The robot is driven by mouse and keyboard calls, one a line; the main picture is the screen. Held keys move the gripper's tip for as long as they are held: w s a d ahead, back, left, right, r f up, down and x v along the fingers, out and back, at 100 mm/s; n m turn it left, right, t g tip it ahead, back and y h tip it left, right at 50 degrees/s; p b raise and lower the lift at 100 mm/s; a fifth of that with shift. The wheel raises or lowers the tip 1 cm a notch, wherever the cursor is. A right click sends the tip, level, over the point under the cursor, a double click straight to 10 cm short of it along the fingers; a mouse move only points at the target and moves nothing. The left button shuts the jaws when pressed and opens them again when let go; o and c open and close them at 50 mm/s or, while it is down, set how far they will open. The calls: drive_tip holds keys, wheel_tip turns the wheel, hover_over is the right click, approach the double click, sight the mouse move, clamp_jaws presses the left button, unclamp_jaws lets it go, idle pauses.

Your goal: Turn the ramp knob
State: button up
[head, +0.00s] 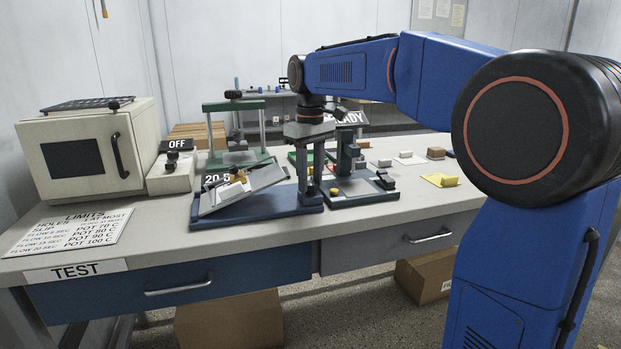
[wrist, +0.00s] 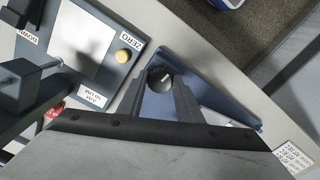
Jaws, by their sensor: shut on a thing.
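The ramp (head: 243,194) is a tilted grey plate on a blue base (head: 262,208) near the front of the bench, with a display reading about 20.5 behind it. My gripper (head: 309,186) points straight down over the right end of this base. In the wrist view my gripper (wrist: 160,84) has its two fingers on either side of the dark round ramp knob (wrist: 159,74), shut on it. A small pale mark shows on the knob's top. In the head view the fingers and post hide the knob.
A dark device with a yellow button (wrist: 123,56) stands close beside the ramp base. A cream oven (head: 90,150) and a switch box marked OFF (head: 171,172) are at the left. A yellow pad (head: 440,180) and small blocks lie at the right.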

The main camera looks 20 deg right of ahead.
sight(310, 183)
drive_tip(key=shift+m, duration=0.8)
drive_tip(key=o, duration=1)
drive_tip(key=shift+o, duration=0.2)
wheel_tip(310, 183, up, 17)
drive_tip(key=shift+r, duration=0.2)
